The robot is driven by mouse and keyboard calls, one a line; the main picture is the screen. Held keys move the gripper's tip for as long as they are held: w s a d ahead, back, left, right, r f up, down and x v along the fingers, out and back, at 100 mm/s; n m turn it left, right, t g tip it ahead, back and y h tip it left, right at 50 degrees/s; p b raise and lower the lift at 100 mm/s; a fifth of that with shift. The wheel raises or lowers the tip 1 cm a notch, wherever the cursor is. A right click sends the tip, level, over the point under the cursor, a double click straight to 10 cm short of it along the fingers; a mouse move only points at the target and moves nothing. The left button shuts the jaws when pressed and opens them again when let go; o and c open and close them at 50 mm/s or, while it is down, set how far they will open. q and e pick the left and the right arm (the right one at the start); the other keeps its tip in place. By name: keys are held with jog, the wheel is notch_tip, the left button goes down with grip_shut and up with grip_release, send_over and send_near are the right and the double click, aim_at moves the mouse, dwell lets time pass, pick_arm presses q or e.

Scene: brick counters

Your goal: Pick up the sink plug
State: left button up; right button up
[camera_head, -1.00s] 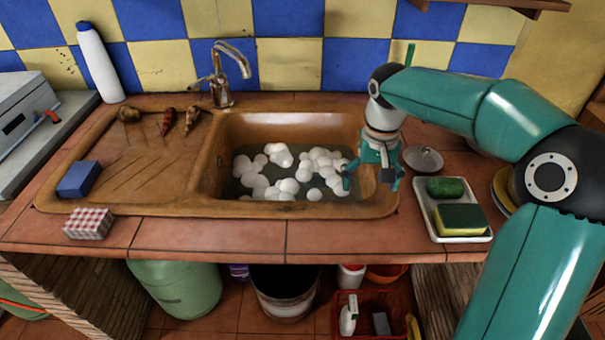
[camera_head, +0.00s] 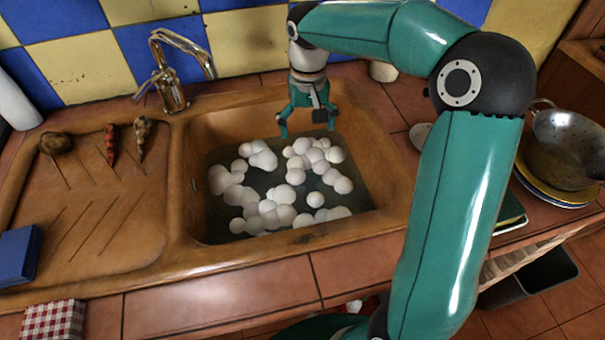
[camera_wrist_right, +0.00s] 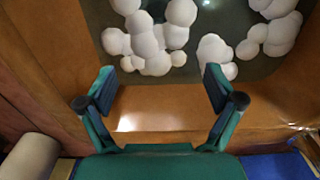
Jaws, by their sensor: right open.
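I cannot make out a sink plug in either view. The brown sink basin (camera_head: 222,128) holds grey-green water (camera_head: 225,212) with white foam clumps (camera_head: 296,177) on it, and the basin floor is hidden. My right gripper (camera_head: 307,126) is open, pointing down over the back part of the basin. In the right wrist view, its spread fingers (camera_wrist_right: 158,80) have nothing between them. They are over the basin's wall, with foam (camera_wrist_right: 150,45) beyond. My left gripper is not in view.
The tap (camera_head: 172,80) stands left of the gripper. A grey round lid-like thing (camera_head: 420,135) is partly hidden by my right arm. Vegetables (camera_head: 110,145) lie on the drainboard. A colander (camera_head: 570,148) sits on plates at right. A beige pot (camera_head: 383,71) stands behind the sink.

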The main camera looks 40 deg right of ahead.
jog(key=b, duration=0.1)
send_near(309, 171)
jog(key=f, duration=0.3)
jog(key=w+f, duration=0.1)
jog(key=f, duration=0.1)
jog(key=shift+f, duration=0.15)
jog(key=f, duration=0.2)
jog(key=s+f+b, duration=0.1)
jog(key=f, duration=0.2)
jog(key=shift+f, duration=0.45)
jog(key=shift+a, duration=0.1)
jog(key=c, duration=1.7)
jog(key=shift+s+a, duration=0.1)
grip_shut()
